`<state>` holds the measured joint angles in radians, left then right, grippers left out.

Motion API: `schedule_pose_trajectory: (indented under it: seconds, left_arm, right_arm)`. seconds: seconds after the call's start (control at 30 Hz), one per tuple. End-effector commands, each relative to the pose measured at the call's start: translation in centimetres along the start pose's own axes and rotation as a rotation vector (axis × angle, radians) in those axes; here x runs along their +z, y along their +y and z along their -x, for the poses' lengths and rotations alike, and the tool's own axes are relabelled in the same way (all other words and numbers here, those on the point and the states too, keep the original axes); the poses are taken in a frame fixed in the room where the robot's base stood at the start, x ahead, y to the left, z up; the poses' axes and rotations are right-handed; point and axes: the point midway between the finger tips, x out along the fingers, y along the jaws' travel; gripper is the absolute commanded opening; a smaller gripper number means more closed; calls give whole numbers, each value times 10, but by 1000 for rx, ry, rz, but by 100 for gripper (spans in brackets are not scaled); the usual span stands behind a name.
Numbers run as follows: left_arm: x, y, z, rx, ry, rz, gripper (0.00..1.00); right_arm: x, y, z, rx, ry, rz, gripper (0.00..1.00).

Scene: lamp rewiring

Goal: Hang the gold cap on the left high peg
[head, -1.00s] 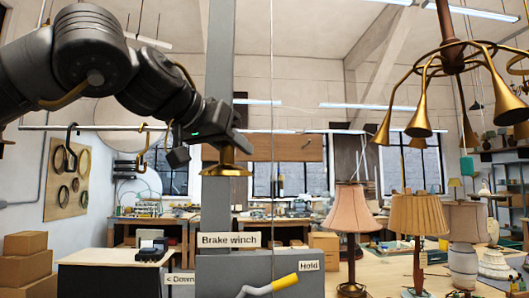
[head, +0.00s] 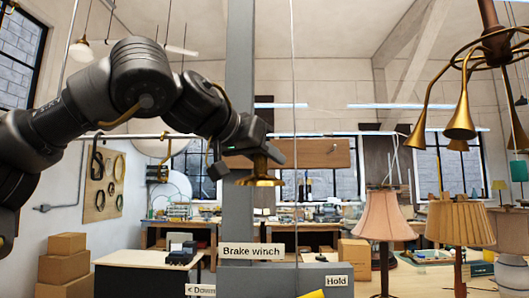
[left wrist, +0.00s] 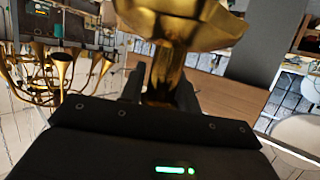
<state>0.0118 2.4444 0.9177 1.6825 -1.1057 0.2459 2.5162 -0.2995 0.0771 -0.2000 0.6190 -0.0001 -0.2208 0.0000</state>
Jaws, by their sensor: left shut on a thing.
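The gold cap (head: 260,182) is a flared disc with a narrow neck, held in the air with its wide side down in the head view. My left gripper (head: 261,160) is shut on its neck, beside the grey post and in front of the wooden board in the picture. In the left wrist view the cap (left wrist: 180,22) sits between the fingers (left wrist: 160,92) and hides part of what lies behind. I cannot make out a left high peg in either view. My right gripper is not in view.
The tall grey post (head: 239,80) stands by the cap, with the Brake winch sign (head: 251,253) below. A wooden board (head: 315,153) is behind. A brass chandelier (head: 458,120) hangs at right above fabric-shaded lamps (head: 381,217). A horizontal rail (head: 130,136) crosses at left.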

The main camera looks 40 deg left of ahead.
Motion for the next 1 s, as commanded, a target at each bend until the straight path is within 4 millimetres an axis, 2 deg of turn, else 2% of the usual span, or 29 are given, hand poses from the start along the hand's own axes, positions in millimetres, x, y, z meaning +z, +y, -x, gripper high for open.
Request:
schedule_pose_trajectory:
  seconds: [0.1,1.0]
  left_arm:
    - [-3,-4,-4,1,0,0,7]
    - [-14,-35,-39,-1,1,1,7]
  right_arm:
    - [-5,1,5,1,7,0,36]
    - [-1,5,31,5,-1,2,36]
